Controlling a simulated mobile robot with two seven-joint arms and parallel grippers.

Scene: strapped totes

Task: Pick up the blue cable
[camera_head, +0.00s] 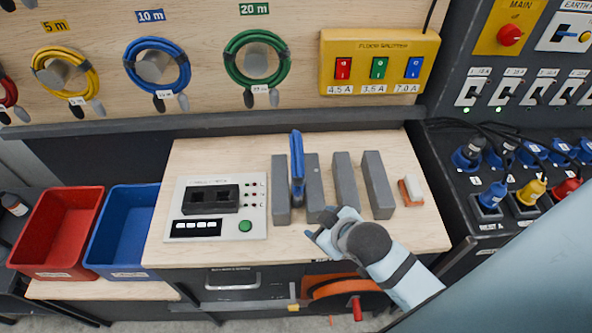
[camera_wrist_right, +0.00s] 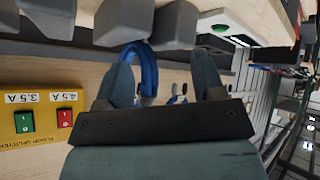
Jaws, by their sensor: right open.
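A blue cable coil (camera_head: 297,160) stands edge-on among the grey upright blocks on the wooden worktop. In the right wrist view the blue cable (camera_wrist_right: 146,62) shows as an arch beyond my fingers, nearer the left finger, which hides part of it. My right gripper (camera_head: 325,226) is at the front of the blocks, just right of and nearer than the cable. In the wrist view the right gripper (camera_wrist_right: 165,80) is open with nothing clearly held. Another blue coil (camera_head: 157,67) hangs on the wall under the 10 m label. My left gripper is not in view.
Grey blocks (camera_head: 345,180) stand close beside the cable. A panel with a green button (camera_head: 245,226) lies left, and a small orange-and-white item (camera_head: 411,190) right. Red (camera_head: 58,225) and blue (camera_head: 122,228) bins stand farther left. A yellow switch box (camera_head: 380,48) is on the wall.

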